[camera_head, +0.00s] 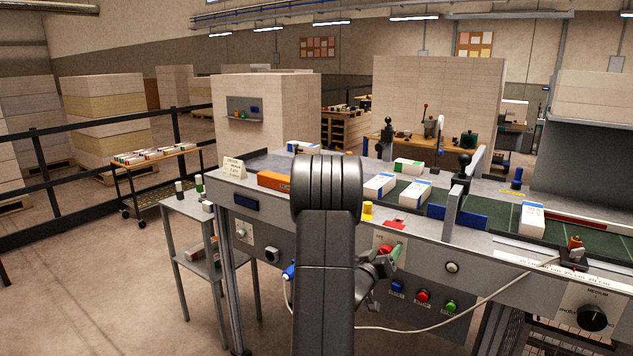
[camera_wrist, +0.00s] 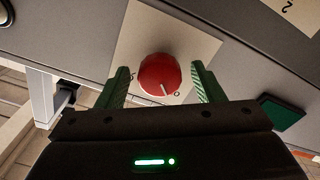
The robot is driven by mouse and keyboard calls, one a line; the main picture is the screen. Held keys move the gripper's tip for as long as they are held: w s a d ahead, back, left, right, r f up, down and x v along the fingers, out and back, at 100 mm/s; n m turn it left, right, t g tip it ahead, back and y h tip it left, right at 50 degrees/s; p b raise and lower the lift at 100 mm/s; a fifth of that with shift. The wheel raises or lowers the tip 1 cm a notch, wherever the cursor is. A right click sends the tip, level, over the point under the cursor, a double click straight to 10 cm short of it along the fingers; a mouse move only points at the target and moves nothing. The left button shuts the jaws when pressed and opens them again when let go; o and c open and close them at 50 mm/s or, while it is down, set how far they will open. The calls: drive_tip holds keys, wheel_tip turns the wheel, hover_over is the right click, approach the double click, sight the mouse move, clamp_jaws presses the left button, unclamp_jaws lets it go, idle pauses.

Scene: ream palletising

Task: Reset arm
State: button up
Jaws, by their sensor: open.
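My gripper (camera_wrist: 162,82) is open in the wrist view, its two green fingers apart on either side of a round red knob (camera_wrist: 158,72). The knob has a white pointer line and sits on a pale square plate (camera_wrist: 190,40) on the grey machine front. I cannot tell whether either finger touches the knob. In the head view my gripper (camera_head: 392,258) shows only in part beside my dark arm, close to the front panel. My arm stands upright in the middle and hides part of the panel and conveyor.
The conveyor (camera_head: 480,212) carries several wrapped reams (camera_head: 380,186). Blue, red (camera_head: 423,296) and green buttons and a black dial (camera_head: 592,318) sit on the front panel. A loose pale cable (camera_head: 455,318) hangs before it.

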drive_tip(key=m+p, duration=0.1)
drive_tip(key=m, duration=0.4)
drive_tip(key=shift+p, duration=0.4)
drive_tip(key=shift+m, duration=0.3)
drive_tip(key=shift+r, duration=0.1)
